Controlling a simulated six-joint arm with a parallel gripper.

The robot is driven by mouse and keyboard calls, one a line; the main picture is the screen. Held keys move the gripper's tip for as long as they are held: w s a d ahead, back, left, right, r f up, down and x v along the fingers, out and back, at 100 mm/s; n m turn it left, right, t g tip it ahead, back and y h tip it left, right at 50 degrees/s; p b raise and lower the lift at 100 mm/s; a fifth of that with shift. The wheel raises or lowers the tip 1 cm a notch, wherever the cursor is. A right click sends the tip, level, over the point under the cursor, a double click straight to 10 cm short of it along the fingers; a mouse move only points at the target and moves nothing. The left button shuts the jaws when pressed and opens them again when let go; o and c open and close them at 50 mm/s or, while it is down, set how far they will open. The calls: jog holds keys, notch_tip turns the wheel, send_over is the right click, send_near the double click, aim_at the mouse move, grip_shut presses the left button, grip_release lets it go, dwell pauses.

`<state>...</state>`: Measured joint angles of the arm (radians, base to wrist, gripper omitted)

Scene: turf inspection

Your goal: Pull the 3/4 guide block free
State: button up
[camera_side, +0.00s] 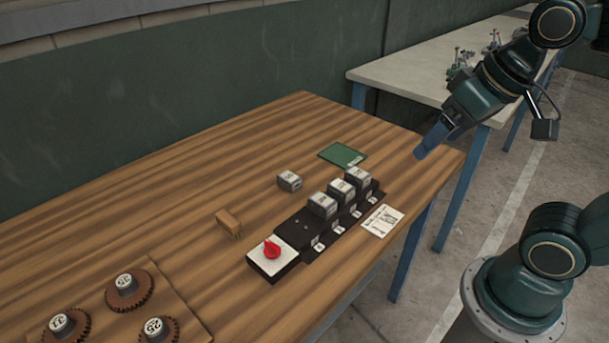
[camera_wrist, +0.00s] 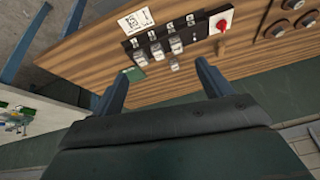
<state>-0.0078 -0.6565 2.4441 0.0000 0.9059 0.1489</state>
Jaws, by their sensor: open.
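Three grey guide blocks stand in a row on a black rail (camera_side: 295,228): a near one (camera_side: 322,206), a middle one (camera_side: 341,191) and a far one (camera_side: 358,179). A fourth grey block (camera_side: 289,181) sits loose on the table behind the rail. Their markings are too small to read, so I cannot tell which is the 3/4 block. The three railed blocks also show in the wrist view, the middle one (camera_wrist: 157,51) among them. My gripper (camera_side: 422,153) is open and empty, above the table's right end, clear of the blocks. Its two fingers (camera_wrist: 160,73) frame the table in the wrist view.
A red knob (camera_side: 271,249) sits on a white plate at the rail's near end. A printed card (camera_side: 383,221), a green card (camera_side: 342,155) and a small wooden block (camera_side: 229,222) lie nearby. Gears (camera_side: 128,287) are at lower left. Another bench (camera_side: 420,70) stands behind.

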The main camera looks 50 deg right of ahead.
jog(key=w+a+f+m+g, duration=0.1)
jog(key=w+f+m+g, duration=0.15)
jog(key=w+m, duration=0.8)
jog(key=m+g, duration=0.3)
jog(key=m, duration=0.3)
send_over(322, 199)
notch_tip(322, 199, down, 8)
jog(key=r, duration=0.1)
jog(key=shift+f, duration=0.25)
jog(key=shift+f, duration=6.9)
jog(key=shift+r, duration=0.1)
jog(key=c, duration=1.1)
